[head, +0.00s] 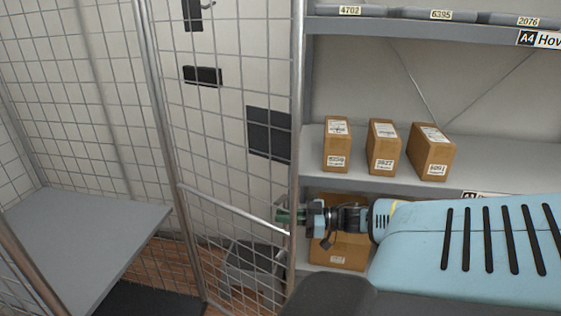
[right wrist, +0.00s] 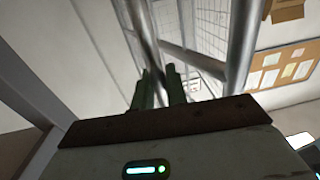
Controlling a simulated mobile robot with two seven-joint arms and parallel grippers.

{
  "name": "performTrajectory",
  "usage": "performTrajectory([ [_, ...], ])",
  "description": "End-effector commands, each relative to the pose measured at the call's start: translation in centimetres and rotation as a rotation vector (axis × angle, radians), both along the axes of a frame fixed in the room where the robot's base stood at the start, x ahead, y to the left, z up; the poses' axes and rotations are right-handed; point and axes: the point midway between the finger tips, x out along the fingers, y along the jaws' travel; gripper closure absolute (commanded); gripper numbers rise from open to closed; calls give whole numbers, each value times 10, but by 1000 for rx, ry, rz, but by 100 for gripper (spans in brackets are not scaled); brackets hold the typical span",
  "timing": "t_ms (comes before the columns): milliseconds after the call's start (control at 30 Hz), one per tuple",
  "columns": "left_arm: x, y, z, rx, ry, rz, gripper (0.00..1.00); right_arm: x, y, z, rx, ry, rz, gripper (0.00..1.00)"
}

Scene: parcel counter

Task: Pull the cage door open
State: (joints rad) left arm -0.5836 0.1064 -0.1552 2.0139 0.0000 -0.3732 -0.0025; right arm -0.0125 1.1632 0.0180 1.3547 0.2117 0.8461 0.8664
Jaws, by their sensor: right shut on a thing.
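The cage door (head: 236,209) is a wire-mesh panel in a grey tube frame with a slanting crossbar, left of centre in the head view. Its mesh and tubes also show in the right wrist view (right wrist: 205,62). My right gripper (head: 284,216) comes in from the right and is at the upright tube on the door's right side, near the crossbar's end. Its green fingers (right wrist: 160,88) are shut on a tube of the door; the exact contact is partly hidden. My left gripper is not in view.
A grey shelf board (head: 90,228) is behind mesh at left. At right, a rack shelf (head: 480,170) bears a few brown cartons (head: 383,147), with another carton (head: 340,245) below, close behind my right gripper. A dark box (head: 252,258) shows low through the mesh.

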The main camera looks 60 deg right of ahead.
Motion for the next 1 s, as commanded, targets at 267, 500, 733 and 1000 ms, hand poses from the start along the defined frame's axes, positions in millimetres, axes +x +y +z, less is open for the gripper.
performTrajectory([
  [267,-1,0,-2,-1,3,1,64,1,-7,-1,0,2,-1,100],
  [500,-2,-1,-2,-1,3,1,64,1,-7,-1,0,2,-1,100],
  [733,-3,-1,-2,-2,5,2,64,1,-7,0,0,1,0,67],
  [1000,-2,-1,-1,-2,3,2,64,-2,-8,0,0,1,0,67],
])
